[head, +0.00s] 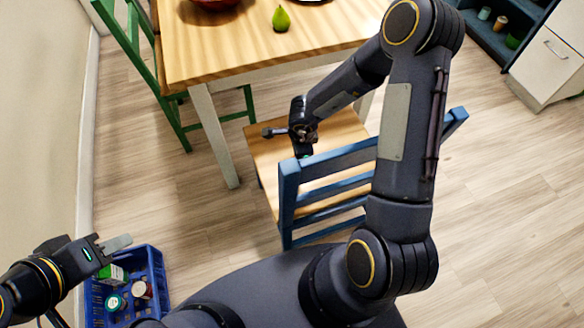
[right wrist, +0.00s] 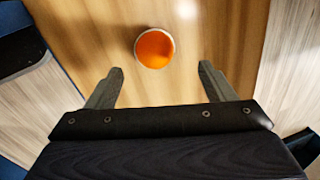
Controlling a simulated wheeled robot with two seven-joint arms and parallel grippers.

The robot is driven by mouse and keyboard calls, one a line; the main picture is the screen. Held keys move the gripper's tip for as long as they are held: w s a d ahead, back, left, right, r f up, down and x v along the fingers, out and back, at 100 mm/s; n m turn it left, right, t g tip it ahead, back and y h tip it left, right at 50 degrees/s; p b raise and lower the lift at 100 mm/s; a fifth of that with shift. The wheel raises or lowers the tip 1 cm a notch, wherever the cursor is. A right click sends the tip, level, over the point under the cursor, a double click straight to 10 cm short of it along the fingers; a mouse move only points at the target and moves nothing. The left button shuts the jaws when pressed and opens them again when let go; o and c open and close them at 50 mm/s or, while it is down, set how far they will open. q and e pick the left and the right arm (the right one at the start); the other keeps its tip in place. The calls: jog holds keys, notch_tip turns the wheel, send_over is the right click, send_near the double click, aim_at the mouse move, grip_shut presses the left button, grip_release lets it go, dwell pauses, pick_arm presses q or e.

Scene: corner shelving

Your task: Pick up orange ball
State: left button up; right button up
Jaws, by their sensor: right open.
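The orange ball (right wrist: 154,48) shows in the right wrist view, round and bright orange with a pale rim, on the wooden chair seat (head: 262,160). My right gripper (right wrist: 160,70) is open and empty, with its two fingers spread and the ball just past their tips, roughly between them. In the head view my right gripper (head: 288,143) is above the seat, and I cannot make out the ball there. My left gripper (head: 112,242) is at the lower left, above the edge of a blue crate; its jaw opening is not clear.
The blue chair's backrest (head: 335,160) stands between my body and the seat. A wooden table (head: 230,58) with a green pear (head: 281,19) is behind. The blue crate (head: 157,275) holds several containers. A green chair (head: 135,50) is at left. Floor at right is clear.

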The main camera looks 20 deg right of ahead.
jog(key=f, duration=0.1)
jog(key=f+b, duration=0.1)
jog(key=f, duration=0.1)
jog(key=shift+w, duration=0.2)
notch_tip(320, 180, down, 5)
jog(key=b, duration=0.3)
jog(key=shift+w+d+r, duration=0.1)
jog(key=shift+r, duration=0.05)
jog(key=c, duration=1)
